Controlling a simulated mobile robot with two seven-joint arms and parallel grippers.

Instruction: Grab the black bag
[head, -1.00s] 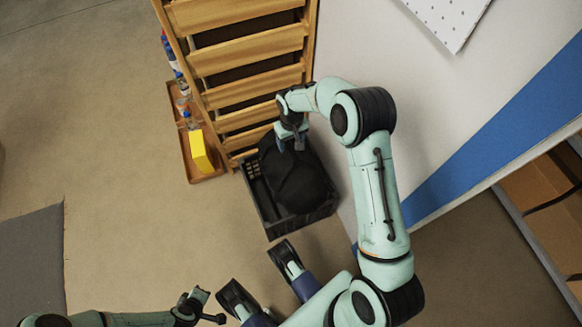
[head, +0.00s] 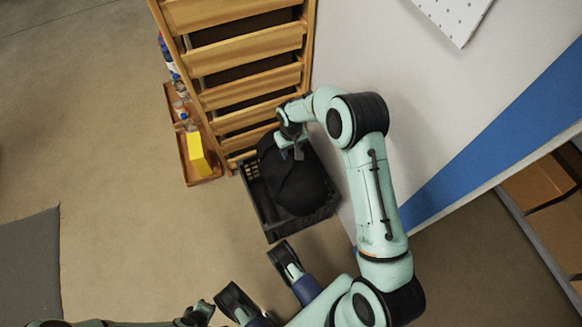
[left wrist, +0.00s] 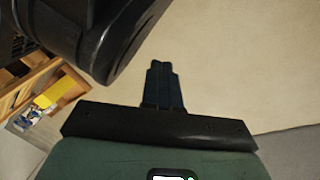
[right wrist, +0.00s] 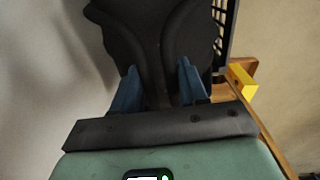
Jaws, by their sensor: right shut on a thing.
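The black bag (head: 297,188) sits in a dark crate (head: 305,226) at the foot of the wooden rack. My right gripper (head: 291,150) is at the bag's upper end, shut on it. In the right wrist view, part of the bag (right wrist: 165,20) passes between the two blue fingers of the gripper (right wrist: 160,80). The crate's slotted edge (right wrist: 228,35) shows beside it. My left gripper (head: 203,308) is at the bottom edge of the head view, away from the bag. In the left wrist view, its fingers (left wrist: 163,80) are together and empty.
The wooden rack (head: 245,95) stands just behind the crate. A wooden tray (head: 200,178) with a yellow box (head: 198,153) and bottles (head: 180,105) lies left of it. A white wall panel (head: 400,70) is close on the right. The floor at left is open.

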